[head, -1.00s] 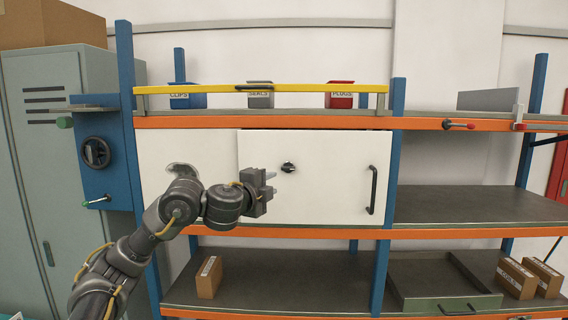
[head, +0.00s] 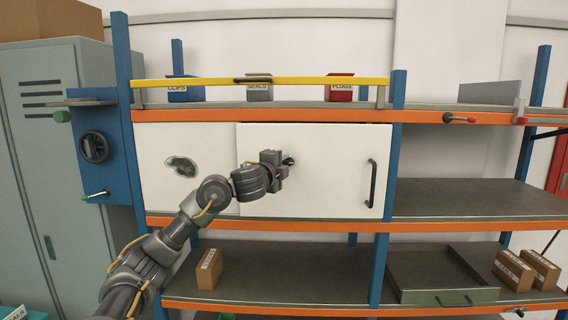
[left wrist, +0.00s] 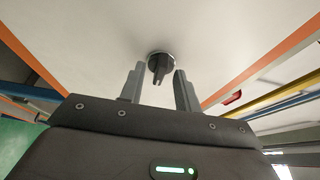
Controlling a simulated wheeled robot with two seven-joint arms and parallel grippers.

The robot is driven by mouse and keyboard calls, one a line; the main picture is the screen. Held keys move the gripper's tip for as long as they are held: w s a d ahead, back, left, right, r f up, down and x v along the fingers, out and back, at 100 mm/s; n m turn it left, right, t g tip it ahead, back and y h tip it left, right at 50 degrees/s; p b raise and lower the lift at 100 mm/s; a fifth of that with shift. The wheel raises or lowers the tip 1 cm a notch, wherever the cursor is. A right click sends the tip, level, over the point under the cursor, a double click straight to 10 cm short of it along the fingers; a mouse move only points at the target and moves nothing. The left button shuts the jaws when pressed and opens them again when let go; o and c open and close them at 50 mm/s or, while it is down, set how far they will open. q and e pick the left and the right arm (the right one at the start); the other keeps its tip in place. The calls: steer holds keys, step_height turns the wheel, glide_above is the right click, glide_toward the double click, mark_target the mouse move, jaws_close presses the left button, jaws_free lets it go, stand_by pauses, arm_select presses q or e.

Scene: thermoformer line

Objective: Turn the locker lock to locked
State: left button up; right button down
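The locker lock is a small dark knob (head: 289,160) on the white locker door (head: 330,190), left of the door's black handle (head: 372,183). In the left wrist view the knob (left wrist: 160,67) shows a dark grip on a round metal base. My left gripper (head: 284,167) is at the knob in the head view and partly covers it. In the left wrist view its two fingers (left wrist: 158,88) are apart, with the knob between and just beyond their tips. I cannot tell whether they touch it. My right gripper is not in view.
A yellow rail (head: 220,82) runs above, before the blue, grey and red bins. An oval cutout (head: 182,167) is in the white panel at left. A crank wheel (head: 95,147) sits on the blue post. The shelf at right (head: 460,202) is clear.

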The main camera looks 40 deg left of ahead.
arm_select(q)
steer(key=shift+w, duration=0.2)
jaws_close()
steer(key=shift+f, duration=0.1)
steer(key=n+y+b, duration=0.2)
steer(key=n+b, duration=0.4)
steer(key=n+t+y+b, duration=0.1)
steer(key=n+y+b, duration=0.1)
steer(key=n+b, duration=0.4)
steer(key=f+n+y+b, duration=0.1)
steer(key=n+y+b, duration=0.1)
steer(key=n+b, duration=0.3)
steer(key=shift+w+d+f+n+t+y+b, duration=0.1)
steer(key=shift+w+d+n+t+y+b, duration=0.25)
steer(key=shift+b, duration=0.7)
steer(key=shift+n+g+y+b, duration=0.2)
steer(key=shift+n+g+y, duration=0.25)
steer(key=shift+n, duration=0.7)
steer(key=shift+n+g+y+b, duration=0.2)
steer(key=shift+n+y, duration=0.4)
steer(key=shift+n, duration=0.8)
